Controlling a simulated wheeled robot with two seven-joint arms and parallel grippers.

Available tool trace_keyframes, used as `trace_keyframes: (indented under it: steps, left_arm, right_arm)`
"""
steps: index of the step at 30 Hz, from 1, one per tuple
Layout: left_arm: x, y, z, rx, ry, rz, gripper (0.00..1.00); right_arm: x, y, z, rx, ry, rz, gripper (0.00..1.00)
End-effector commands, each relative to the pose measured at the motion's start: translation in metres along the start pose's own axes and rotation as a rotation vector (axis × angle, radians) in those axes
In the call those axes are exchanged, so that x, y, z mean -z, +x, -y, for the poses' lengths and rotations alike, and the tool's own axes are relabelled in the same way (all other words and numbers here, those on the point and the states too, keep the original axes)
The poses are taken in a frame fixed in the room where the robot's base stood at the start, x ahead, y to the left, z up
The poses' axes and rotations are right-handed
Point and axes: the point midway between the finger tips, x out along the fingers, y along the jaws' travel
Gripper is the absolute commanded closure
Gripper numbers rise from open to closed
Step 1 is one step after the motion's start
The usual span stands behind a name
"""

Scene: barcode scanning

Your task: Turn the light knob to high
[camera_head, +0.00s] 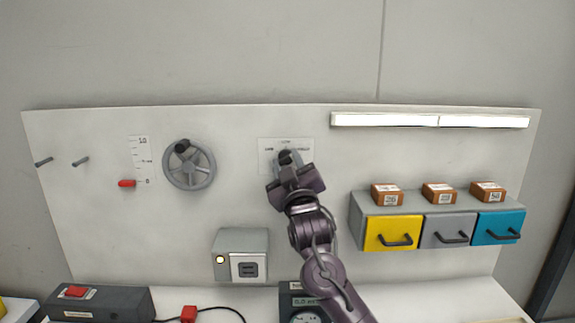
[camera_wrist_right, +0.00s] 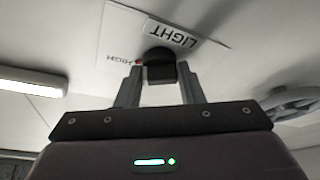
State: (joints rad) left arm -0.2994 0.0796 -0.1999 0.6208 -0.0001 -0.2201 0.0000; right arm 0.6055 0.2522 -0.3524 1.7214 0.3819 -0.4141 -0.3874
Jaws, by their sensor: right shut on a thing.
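The light knob (camera_wrist_right: 160,68) is a black knob on a white label plate (camera_head: 265,145) fixed to the upright panel. In the right wrist view, the plate shows the words LIGHT and HIGH, and a small red mark lies beside the knob on the HIGH side. My right gripper (camera_head: 287,161) is at the knob, and its two fingers are shut on it, one on each side, in the right wrist view (camera_wrist_right: 158,88). In the head view the gripper hides part of the knob and plate. My left gripper is not in view.
A grey handwheel (camera_head: 189,170) and a red slider (camera_head: 127,184) are left of the knob. A lit lamp strip (camera_head: 430,120) is at upper right. Yellow (camera_head: 392,233), grey and blue drawers with small boxes on top are at right. A grey box (camera_head: 242,242) sits below.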

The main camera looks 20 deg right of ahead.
Motion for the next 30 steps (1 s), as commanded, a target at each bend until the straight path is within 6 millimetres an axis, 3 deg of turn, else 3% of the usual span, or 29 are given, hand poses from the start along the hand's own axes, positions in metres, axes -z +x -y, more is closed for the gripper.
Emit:
trace_keyframes:
  steps: [2, 3, 8, 18, 30]
  left_arm:
    - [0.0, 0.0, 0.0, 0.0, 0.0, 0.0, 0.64]
    - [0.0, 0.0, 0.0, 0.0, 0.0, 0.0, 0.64]
    - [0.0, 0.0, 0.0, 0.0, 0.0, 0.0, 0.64]
    - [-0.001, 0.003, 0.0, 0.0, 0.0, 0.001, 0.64]
    - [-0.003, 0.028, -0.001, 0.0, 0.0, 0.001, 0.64]
  right_arm:
    - [-0.002, 0.0, 0.002, 0.004, 0.001, 0.004, 0.88]
    - [-0.002, 0.0, 0.002, 0.004, 0.001, 0.004, 0.64]
    - [-0.001, 0.0, 0.001, 0.003, 0.0, 0.002, 0.45]
    - [-0.002, -0.006, 0.001, 0.001, 0.0, 0.001, 0.45]
    - [-0.003, -0.068, 0.003, 0.003, 0.001, 0.001, 0.45]
